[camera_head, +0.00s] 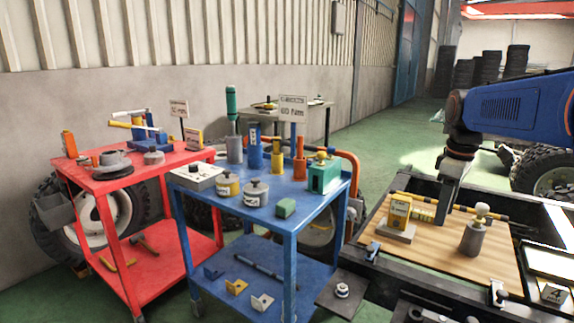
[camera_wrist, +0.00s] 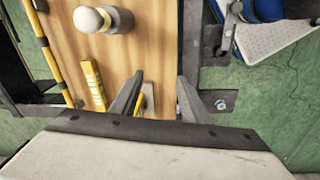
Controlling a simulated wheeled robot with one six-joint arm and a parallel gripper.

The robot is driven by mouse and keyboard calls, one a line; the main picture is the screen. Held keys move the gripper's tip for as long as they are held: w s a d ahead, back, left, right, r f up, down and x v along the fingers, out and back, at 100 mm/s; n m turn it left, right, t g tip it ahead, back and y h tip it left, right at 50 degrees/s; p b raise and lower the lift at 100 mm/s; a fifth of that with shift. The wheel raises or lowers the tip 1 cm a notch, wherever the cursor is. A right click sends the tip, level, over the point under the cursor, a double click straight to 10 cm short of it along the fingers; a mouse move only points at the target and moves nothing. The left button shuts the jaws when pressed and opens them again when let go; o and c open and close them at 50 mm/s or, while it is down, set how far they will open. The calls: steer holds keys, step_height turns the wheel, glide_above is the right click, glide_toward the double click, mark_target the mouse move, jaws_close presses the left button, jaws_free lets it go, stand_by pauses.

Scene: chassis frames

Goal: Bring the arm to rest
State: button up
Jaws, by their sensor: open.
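My blue arm (camera_head: 515,108) reaches in from the right, with my gripper (camera_head: 443,218) pointing down over the wooden board (camera_head: 460,262). In the wrist view my gripper (camera_wrist: 158,90) has its two fingers apart, with no object clearly held. A yellow device on a grey base (camera_head: 398,212) stands on the board, left of the gripper. In the wrist view, a grey and yellow piece (camera_wrist: 149,98) partly shows beside the left finger; I cannot tell its distance from it.
A white-knobbed grey cylinder (camera_head: 473,235) stands on the board right of the gripper. A yellow block (camera_wrist: 93,86) and a striped bar (camera_wrist: 50,55) lie close by. A blue cart (camera_head: 290,222) and a red cart (camera_head: 125,178) hold several tools.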

steer(key=s+a+f+m+t, duration=0.1)
steer(key=s+a+f+m, duration=0.2)
steer(key=s, duration=0.5)
steer(key=s+a+f+m+t, duration=0.1)
steer(key=s+a+f+m, duration=0.2)
steer(key=s, duration=0.5)
steer(key=s+a+f+m+t, duration=0.1)
steer(key=s+a+f+m, duration=0.1)
steer(key=s+a+f, duration=0.3)
steer(key=s+f, duration=0.2)
steer(key=s, duration=0.1)
steer(key=shift+m+t, duration=0.4)
steer(key=shift+f, duration=0.1)
